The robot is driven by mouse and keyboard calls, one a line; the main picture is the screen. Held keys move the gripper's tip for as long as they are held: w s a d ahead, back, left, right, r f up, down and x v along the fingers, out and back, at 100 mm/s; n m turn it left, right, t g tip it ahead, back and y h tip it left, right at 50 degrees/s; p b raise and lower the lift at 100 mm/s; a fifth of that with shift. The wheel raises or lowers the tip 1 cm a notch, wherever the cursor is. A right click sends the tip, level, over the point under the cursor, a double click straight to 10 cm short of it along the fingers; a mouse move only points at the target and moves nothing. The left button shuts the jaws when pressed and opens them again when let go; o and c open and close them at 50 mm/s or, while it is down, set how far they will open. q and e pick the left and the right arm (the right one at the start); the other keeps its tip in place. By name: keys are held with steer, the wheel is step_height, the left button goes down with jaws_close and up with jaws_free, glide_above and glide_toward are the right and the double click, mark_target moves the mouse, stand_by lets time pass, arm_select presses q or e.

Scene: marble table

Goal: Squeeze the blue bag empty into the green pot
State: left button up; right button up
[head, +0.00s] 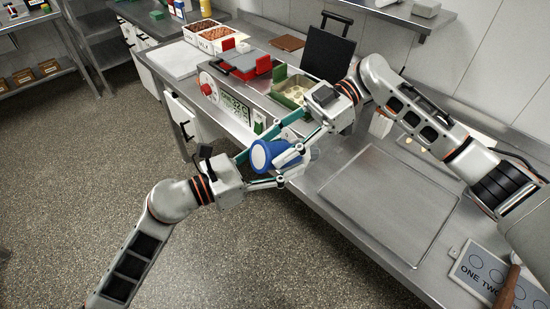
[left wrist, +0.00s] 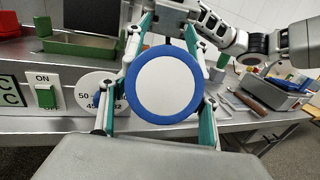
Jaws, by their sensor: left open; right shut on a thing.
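The blue bag (head: 262,154) is a rounded blue body held in the air off the table's front edge. In the left wrist view its white round end with a blue rim (left wrist: 164,85) faces the camera. My right gripper (head: 297,152) is shut on the bag; its fingers are partly hidden behind it. My left gripper (head: 280,150) is open, with its teal-sided fingers on either side of the bag; contact cannot be told. The green pot (head: 279,74) sits in the counter unit behind the grippers, with pale contents. It also shows in the left wrist view (left wrist: 62,47).
A red pot (head: 263,64) stands beside the green one. The unit's front has a dial and a green ON switch (left wrist: 46,96). A flat metal tray (head: 390,200) lies at right, near a numbered card (head: 480,268). A black upright panel (head: 325,54) stands behind.

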arm_select(q)
steer(key=shift+c, duration=0.3)
steer(key=c, duration=1.2)
arm_select(e)
steer(key=o, duration=1)
